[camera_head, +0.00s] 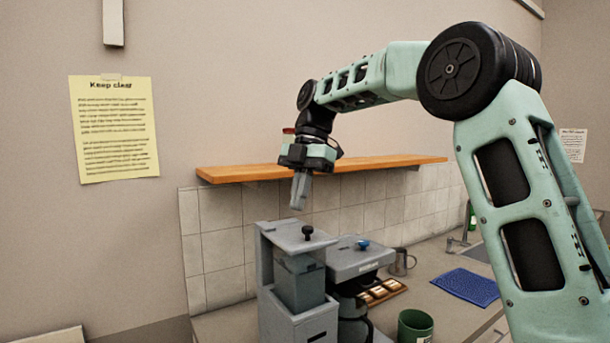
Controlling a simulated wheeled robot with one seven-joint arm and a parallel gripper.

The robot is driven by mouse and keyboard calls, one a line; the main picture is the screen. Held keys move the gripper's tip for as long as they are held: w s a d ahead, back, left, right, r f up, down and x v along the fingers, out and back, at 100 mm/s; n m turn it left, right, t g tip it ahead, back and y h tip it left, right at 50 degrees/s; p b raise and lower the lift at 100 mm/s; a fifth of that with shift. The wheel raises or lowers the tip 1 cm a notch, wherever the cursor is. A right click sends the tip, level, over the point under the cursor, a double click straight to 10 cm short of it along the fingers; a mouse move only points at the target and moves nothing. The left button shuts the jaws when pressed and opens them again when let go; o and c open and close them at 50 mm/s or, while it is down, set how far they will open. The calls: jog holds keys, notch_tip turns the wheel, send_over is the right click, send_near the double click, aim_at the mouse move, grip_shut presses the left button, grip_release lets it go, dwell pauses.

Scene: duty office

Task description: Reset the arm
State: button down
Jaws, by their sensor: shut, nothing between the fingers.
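My gripper (299,193) hangs at the end of my raised, bent arm, with its fingers pointing down. The fingers are together and nothing shows between them. It is in front of the wooden shelf (400,162) in the picture and above the grey machine with a black knob (297,237). The fingertips look apart from the machine's top. The arm comes in from the right side of the view and reaches left.
A second grey machine with a blue knob (358,262) stands beside the first on the counter (428,273). A green cup (414,326), a blue mat (466,287), a small tray (383,292) and a metal jug (402,262) are to the right. A yellow notice (114,130) hangs on the wall.

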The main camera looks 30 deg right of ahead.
jog(key=shift+v, duration=2.55)
jog(key=s+a+f+m+h+b, duration=0.1)
jog(key=s+a+f+m, duration=0.3)
jog(key=s+a+f, duration=0.35)
jog(key=s+a+f+m+h+b, duration=0.1)
jog(key=s+a+f+m+b, duration=0.2)
jog(key=a+f, duration=0.65)
jog(key=s+a+f+m, duration=0.1)
jog(key=s+f+m, duration=0.3)
jog(key=s+f, duration=0.3)
jog(key=s+a+f+m+t+h, duration=0.1)
jog(key=s+f+m, duration=0.2)
jog(key=s+f, duration=0.4)
jog(key=s+b, duration=0.1)
jog(key=s, duration=0.6)
jog(key=shift+f+m+t, duration=0.2)
jog(key=shift+m+t, duration=0.1)
jog(key=shift+m, duration=0.1)
jog(key=shift+s, duration=0.1)
